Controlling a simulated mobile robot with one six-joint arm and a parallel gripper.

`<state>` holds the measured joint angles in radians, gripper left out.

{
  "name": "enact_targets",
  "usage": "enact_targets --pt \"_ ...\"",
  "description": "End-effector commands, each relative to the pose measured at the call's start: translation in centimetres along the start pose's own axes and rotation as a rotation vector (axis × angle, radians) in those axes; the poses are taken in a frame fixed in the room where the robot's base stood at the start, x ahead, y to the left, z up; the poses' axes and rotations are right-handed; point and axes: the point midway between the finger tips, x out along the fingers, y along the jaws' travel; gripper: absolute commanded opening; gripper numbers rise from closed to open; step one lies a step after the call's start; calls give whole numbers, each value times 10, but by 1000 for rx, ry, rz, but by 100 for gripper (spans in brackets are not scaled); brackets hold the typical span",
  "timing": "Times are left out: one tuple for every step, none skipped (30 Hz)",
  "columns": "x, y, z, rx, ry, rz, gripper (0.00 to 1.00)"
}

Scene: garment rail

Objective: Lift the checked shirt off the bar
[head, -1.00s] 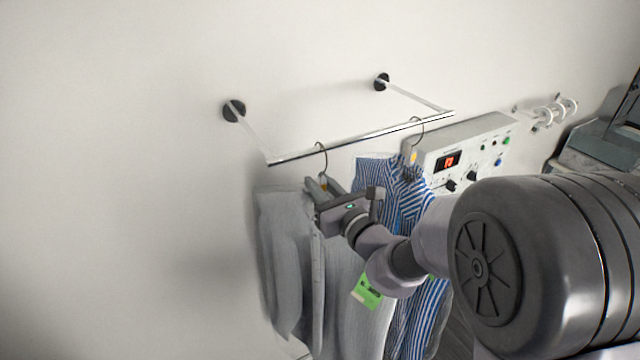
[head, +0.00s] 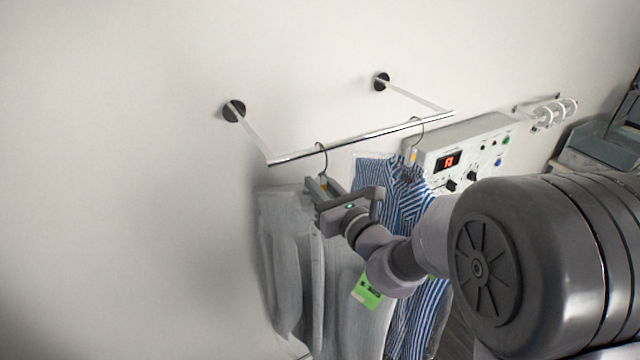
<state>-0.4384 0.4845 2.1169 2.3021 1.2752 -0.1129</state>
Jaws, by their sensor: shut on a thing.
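A grey garment (head: 285,260) hangs at the left end of the bar (head: 350,142). I cannot make out a checked pattern on it. Its hanger hook (head: 325,160) is still over the bar. My gripper (head: 322,188) is at the top of this garment, just below the hook, and is shut on its hanger. The exact grip is partly hidden by the gripper body. A blue and white striped shirt (head: 375,173) hangs to the right on its own hook (head: 419,128), partly behind my arm. No plainly checked shirt shows.
Two wall mounts (head: 233,111) (head: 382,82) carry the bar out from the wall. A grey control box (head: 480,142) with a red display stands close behind the striped shirt. A green tag (head: 367,292) hangs low by my wrist. The space left of the bar is clear.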

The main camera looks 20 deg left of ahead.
Motion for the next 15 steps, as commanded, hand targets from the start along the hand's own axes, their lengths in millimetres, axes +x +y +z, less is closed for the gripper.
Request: enact_targets --pt "0 0 2 0 -1 0 0" --pt "0 0 2 0 -1 0 0" --pt "0 0 4 0 -1 0 0" --pt "0 0 6 0 -1 0 0" --pt "0 0 8 0 -2 0 0" --pt "0 0 10 0 -2 0 0" --pt "0 0 12 0 -2 0 0" --pt "0 0 14 0 -2 0 0" --pt "0 0 16 0 -2 0 0" --pt "0 0 18 0 -1 0 0" --pt "0 0 19 0 -1 0 0" --pt "0 0 22 0 -1 0 0" --pt "0 0 23 0 -1 0 0" --pt "0 0 25 0 -1 0 0" --pt "0 0 27 0 -1 0 0"
